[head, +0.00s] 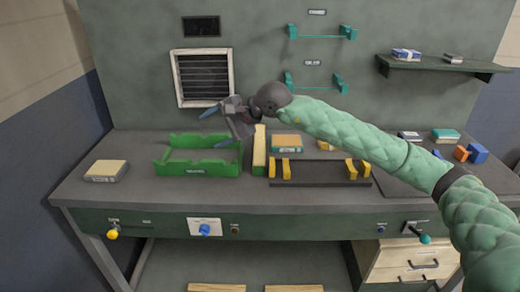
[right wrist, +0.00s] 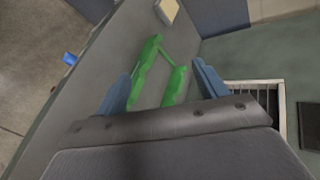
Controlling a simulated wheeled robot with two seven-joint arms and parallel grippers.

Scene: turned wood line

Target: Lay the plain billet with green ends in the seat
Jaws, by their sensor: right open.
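My right gripper (head: 216,127) is open and empty, held above the green cradle (head: 197,169) on the workbench. In the right wrist view, its two blue fingers (right wrist: 167,65) are spread apart, with the notched green cradle (right wrist: 148,58) below and beyond them. The cradle looks empty and has a small label on its front. A black rack (head: 320,174) with yellow notched supports stands to its right, also without a billet. I cannot make out a plain billet with green ends in either view. My left gripper is not in view.
Boxes lie at the left (head: 106,171) and behind the rack (head: 286,143). Teal wall brackets (head: 316,83) look empty. Orange and blue blocks (head: 477,153) sit at the right. The bench's front left is clear.

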